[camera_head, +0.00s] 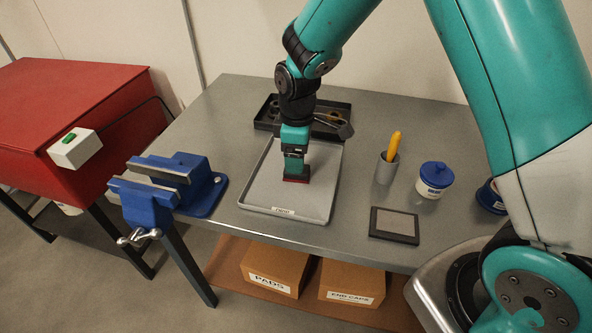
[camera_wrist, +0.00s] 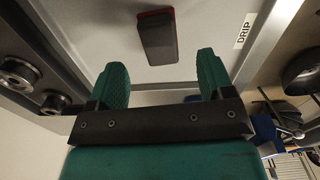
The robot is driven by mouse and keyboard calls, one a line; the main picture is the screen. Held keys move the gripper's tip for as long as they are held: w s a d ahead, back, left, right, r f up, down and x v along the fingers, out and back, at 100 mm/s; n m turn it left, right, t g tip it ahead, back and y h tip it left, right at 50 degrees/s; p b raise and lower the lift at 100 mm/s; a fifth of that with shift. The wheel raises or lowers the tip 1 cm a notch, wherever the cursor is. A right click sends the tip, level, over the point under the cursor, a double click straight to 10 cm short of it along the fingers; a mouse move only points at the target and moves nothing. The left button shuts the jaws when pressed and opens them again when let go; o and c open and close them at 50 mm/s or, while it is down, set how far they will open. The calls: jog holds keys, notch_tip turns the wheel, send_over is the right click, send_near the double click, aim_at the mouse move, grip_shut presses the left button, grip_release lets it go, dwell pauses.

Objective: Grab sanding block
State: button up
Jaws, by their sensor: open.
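The sanding block (camera_wrist: 158,40) is a dark block with a red edge. It lies on the grey tray in the wrist view, and its red part (camera_head: 296,179) shows under my gripper in the head view. My gripper (camera_wrist: 161,62) is open, with its two green fingers apart and nothing between them. The block lies ahead of the fingertips, roughly centred between them in the wrist view. In the head view my gripper (camera_head: 295,168) points down over the block and hides most of it. I cannot tell the exact gap in height.
The low-rimmed grey tray (camera_head: 262,207) sits on the workbench (camera_head: 230,112). A blue vise (camera_head: 165,190) stands left, a dark tray (camera_head: 340,112) behind. A cup (camera_head: 386,170) with a yellow tool, a blue-lidded jar (camera_head: 434,180) and a dark framed pad (camera_head: 394,225) stand right.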

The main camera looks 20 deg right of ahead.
aim_at(303, 178)
notch_tip(303, 178, down, 5)
jog(key=shift+f+p, duration=0.1)
jog(key=shift+p, duration=0.65)
jog(key=c, duration=1)
